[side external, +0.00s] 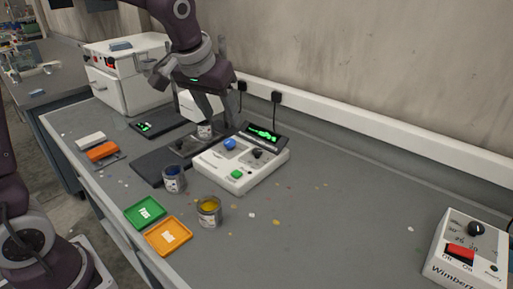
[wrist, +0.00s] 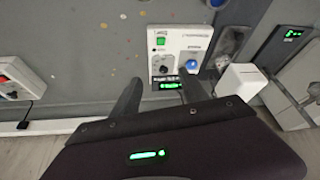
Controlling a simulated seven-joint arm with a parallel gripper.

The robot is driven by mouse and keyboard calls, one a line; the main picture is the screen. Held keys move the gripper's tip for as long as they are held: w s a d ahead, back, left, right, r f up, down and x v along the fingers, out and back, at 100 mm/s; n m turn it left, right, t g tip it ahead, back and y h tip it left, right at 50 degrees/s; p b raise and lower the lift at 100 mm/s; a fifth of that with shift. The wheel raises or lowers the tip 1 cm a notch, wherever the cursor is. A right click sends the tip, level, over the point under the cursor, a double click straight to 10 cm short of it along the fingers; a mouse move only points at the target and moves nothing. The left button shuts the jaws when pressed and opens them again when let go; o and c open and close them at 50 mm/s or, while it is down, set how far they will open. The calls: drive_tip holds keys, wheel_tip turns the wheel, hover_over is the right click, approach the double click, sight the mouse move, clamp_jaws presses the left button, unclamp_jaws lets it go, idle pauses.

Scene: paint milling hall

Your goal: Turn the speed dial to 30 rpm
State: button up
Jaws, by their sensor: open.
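The white control box (side external: 218,173) stands mid-bench, with a blue knob (side external: 230,144), a smaller black knob (side external: 257,153), a green button (side external: 237,174) and a green-lit display (side external: 263,133) at its back. I cannot tell from lettering which knob is the speed dial, and the display figures are unreadable. The wrist view also shows the blue knob (wrist: 192,66) and green button (wrist: 160,41). My gripper (side external: 220,110) is open and empty, above the back of the box and apart from the knobs. In the wrist view its fingers (wrist: 160,92) frame the display (wrist: 170,84).
A second white box (side external: 465,255) with a black knob and red switch stands at right. Blue (side external: 173,180) and yellow (side external: 209,211) paint pots and green (side external: 145,212) and orange (side external: 168,236) trays stand in front. The bench right of the middle box is mostly clear.

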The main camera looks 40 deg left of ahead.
drive_tip(key=n, duration=0.2)
approach(257, 151)
drive_tip(key=shift+g+y, duration=0.3)
drive_tip(key=x, duration=0.8)
drive_tip(key=shift+w+d, duration=0.15)
drive_tip(key=shift+w, duration=0.25)
drive_tip(key=shift+r, duration=0.1)
clamp_jaws()
